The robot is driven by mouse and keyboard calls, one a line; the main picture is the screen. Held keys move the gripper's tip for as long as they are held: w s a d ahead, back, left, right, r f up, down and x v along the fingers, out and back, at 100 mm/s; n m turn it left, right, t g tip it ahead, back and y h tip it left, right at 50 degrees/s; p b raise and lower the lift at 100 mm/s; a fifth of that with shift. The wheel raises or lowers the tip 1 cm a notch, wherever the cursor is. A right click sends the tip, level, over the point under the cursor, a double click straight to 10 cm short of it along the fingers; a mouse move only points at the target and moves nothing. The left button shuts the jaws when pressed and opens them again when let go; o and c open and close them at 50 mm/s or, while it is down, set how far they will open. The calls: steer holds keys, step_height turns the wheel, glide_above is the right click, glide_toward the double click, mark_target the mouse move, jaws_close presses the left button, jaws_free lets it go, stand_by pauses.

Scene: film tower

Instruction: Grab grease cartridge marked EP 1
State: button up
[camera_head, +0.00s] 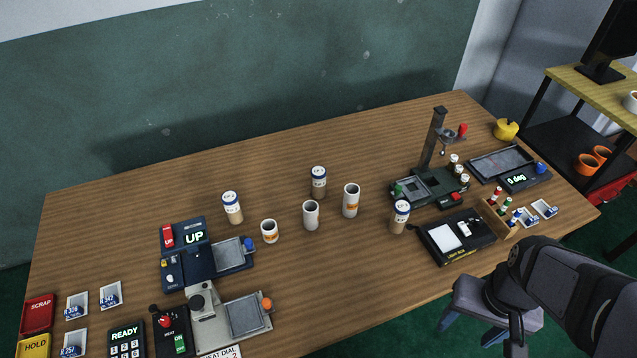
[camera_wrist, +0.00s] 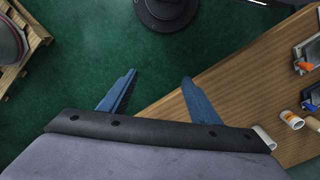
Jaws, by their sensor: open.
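Three tan cylinders with white tops and blue bands stand upright on the wooden table: one at left (camera_head: 232,209), one at the back middle (camera_head: 319,184) and one at right (camera_head: 399,218). They look like cartridges, but their small lettering is too blurred to tell which reads EP 1. My gripper (camera_head: 468,334) is at the lower right, off the table's front edge and apart from all three. In the wrist view its blue fingers (camera_wrist: 158,78) are spread with nothing between them.
A black device (camera_head: 457,237) and a dark press (camera_head: 434,150) are at right. A blue device (camera_head: 190,262) is at left. The table's back left is clear.

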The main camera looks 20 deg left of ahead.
step_height(320, 180, up, 4)
steer(key=n+t+y+b, duration=0.3)
steer(key=n+t+y, duration=0.25)
steer(key=t, duration=0.65)
glide_above(318, 176)
steer(key=s+d, duration=0.3)
steer(key=s, duration=0.1)
steer(key=shift+m, duration=0.25)
steer(key=f, duration=1)
steer(key=shift+s+a+f, duration=0.1)
steer(key=shift+a+f, duration=0.05)
steer(key=shift+a, duration=0.25)
steer(key=shift+p+x, duration=1.2)
steer(key=shift+x, duration=2.45)
steer(key=c, duration=1.2)
